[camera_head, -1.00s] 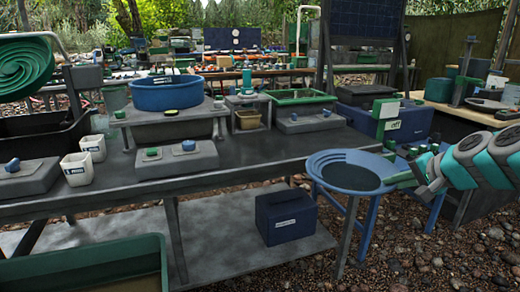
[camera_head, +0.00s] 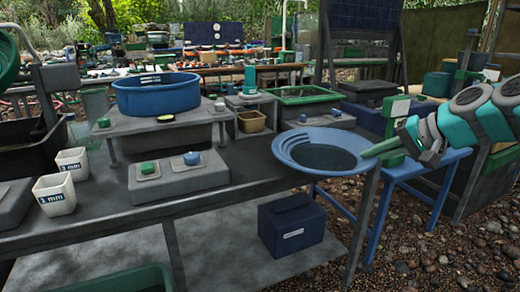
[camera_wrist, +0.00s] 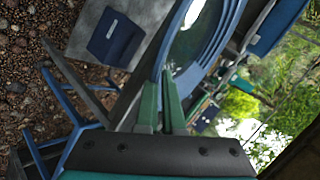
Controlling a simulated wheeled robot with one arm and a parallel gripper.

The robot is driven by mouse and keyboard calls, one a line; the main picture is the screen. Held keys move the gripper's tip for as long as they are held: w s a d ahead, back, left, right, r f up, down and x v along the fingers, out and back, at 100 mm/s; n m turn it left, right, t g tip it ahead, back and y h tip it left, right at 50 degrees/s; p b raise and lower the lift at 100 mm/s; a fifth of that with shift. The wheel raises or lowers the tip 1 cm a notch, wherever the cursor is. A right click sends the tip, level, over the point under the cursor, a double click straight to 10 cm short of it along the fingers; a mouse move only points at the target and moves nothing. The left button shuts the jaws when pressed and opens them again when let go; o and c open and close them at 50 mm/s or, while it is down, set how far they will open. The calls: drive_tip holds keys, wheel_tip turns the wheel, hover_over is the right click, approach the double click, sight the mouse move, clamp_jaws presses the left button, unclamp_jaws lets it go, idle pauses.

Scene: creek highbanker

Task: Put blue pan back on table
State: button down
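The blue pan (camera_head: 322,152) is a round, shallow dish, roughly level. It appears at the right end of the dark grey table (camera_head: 250,178), overlapping its corner in the head view. I cannot tell whether its underside touches the tabletop. My gripper (camera_head: 378,149) comes from the right with its green fingers shut on the pan's right rim. In the wrist view the two fingers (camera_wrist: 161,105) meet the blue pan's rim (camera_wrist: 176,45), with part of the pan cut off by the frame's top.
A blue tub (camera_head: 157,97) stands on a raised grey stand. White cups (camera_head: 55,194) and grey blocks with green and blue knobs (camera_head: 178,183) occupy the table's left and middle. A blue bench (camera_head: 420,168) stands at right. A dark blue box (camera_head: 291,228) sits on the lower shelf.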

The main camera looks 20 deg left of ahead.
sight(311, 142)
drive_tip(key=w+a, duration=0.2)
drive_tip(key=a, duration=0.3)
drive_tip(key=w+a, duration=0.2)
drive_tip(key=a, duration=0.4)
drive_tip(key=w+a+p, duration=0.1)
drive_tip(key=w+a, duration=0.1)
drive_tip(key=a, duration=0.4)
drive_tip(key=shift+w, duration=0.4)
drive_tip(key=shift+f, duration=1.75)
drive_tip(key=c, duration=1)
unclamp_jaws()
drive_tip(key=shift+c, duration=0.2)
drive_tip(key=shift+d+r, duration=0.1)
drive_tip(key=v, duration=1.1)
drive_tip(key=shift+s+d+r, duration=0.2)
drive_tip(key=shift+d, duration=0.1)
drive_tip(key=s+d+f+g+h, duration=0.2)
drive_tip(key=s+d+f, duration=0.6)
drive_tip(key=s, duration=0.6)
drive_tip(key=s+d+f+g+h, duration=0.1)
drive_tip(key=s+d+f+h, duration=0.3)
drive_tip(key=s+d+f, duration=0.4)
drive_tip(key=s+d+f+n+g+h, duration=0.1)
drive_tip(key=s+d+f, duration=0.8)
drive_tip(key=s, duration=1.2)
wheel_tip(311, 142, down, 2)
drive_tip(key=g+h, duration=0.1)
drive_tip(key=h, duration=0.1)
drive_tip(key=shift+f+g+h, duration=0.15)
drive_tip(key=shift+g+h, duration=0.15)
